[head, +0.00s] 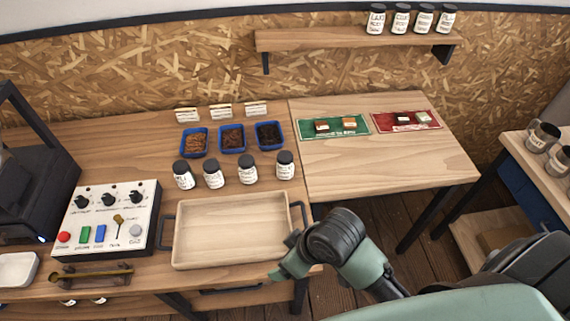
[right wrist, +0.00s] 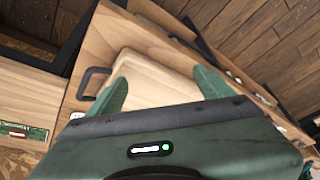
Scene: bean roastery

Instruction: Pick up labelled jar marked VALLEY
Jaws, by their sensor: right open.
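Several white labelled jars with black lids stand in a row behind the wooden tray in the head view: a first jar (head: 183,175), a second (head: 213,174), a third (head: 247,169) and a fourth (head: 285,165). More such jars (head: 400,19) stand on the wall shelf. The labels are too small to read, so I cannot tell which one says VALLEY. My right gripper (head: 281,275) is over the tray's front right corner, apart from the jars. In the right wrist view its fingers (right wrist: 162,92) are spread and empty. My left gripper is not in view.
The empty wooden tray (head: 232,262) with black handles lies at the table's front. Blue bean trays (head: 232,138) sit behind the jars. A control box (head: 106,222) stands left. Red (head: 385,123) and green (head: 304,130) mats lie on the right table, whose front is clear.

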